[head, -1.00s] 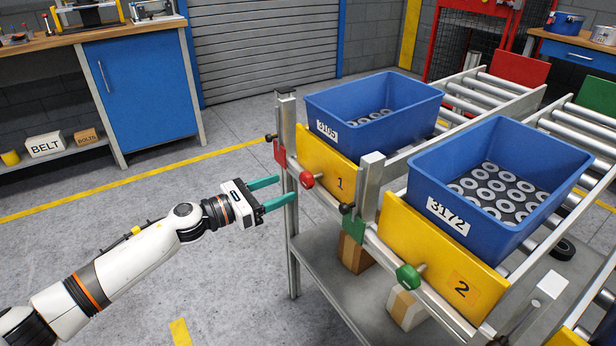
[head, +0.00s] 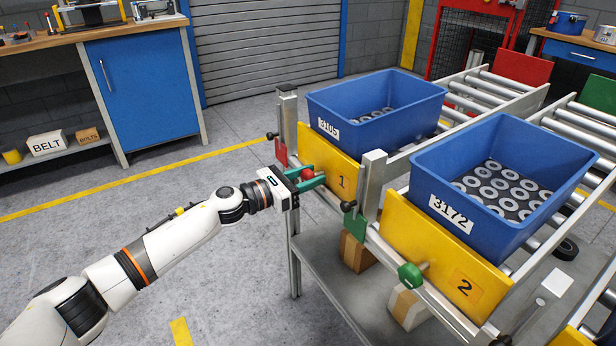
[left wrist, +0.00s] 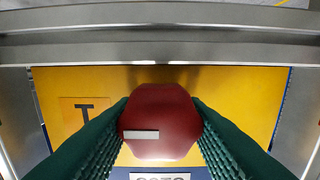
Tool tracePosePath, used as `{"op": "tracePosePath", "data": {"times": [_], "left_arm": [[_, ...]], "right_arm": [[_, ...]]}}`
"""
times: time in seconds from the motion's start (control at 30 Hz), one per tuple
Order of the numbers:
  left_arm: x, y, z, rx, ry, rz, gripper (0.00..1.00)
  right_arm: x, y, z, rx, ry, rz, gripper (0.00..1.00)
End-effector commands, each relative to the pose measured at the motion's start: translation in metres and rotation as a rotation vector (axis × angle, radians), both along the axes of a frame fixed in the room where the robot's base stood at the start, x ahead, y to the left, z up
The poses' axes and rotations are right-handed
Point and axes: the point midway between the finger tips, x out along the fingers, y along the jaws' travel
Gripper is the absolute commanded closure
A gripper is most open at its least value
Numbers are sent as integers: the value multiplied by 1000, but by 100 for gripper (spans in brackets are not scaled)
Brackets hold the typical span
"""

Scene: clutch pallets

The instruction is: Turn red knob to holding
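The red knob (head: 307,174) sits on the front rail before the yellow plate marked 1 (head: 338,166). My left gripper (head: 307,177) reaches it from the left, with one green finger on each side. In the left wrist view the red knob (left wrist: 160,122) fills the space between the fingertips, which look pressed against its sides. A short pale bar shows on the knob's face, lying level in that view. The plate marked 1 (left wrist: 240,100) appears upside down behind it. My fingers partly hide the knob in the head view. My right gripper is not in view.
A green knob (head: 411,275) sits to the right before the yellow plate marked 2 (head: 440,258). Blue bins labelled 3105 (head: 350,130) and 3172 (head: 440,190) hold rings behind the plates. A metal post (head: 372,190) stands between the lanes. Floor to the left is clear.

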Motion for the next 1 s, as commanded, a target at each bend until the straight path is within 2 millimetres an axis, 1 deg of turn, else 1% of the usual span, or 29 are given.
{"op": "tracePosePath", "data": {"times": [0.03, 0.1, 0.2, 0.4, 0.47, 0.53, 1.0], "left_arm": [[0, 0, 0, 0, 0, 0, 74], [0, 0, 0, 0, 0, 1, 86], [0, 0, 0, 0, 0, 1, 100], [0, 0, 0, -9, 12, 1, 100], [0, 0, 1, -16, 24, 0, 100], [0, 0, 1, -32, 46, 0, 100], [1, 1, 1, -224, 310, 1, 100]], "right_arm": [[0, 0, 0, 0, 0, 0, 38], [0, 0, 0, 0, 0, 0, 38], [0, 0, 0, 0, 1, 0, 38], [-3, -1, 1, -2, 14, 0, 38], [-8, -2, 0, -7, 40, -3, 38], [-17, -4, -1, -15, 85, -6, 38], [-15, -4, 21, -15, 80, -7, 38]]}}
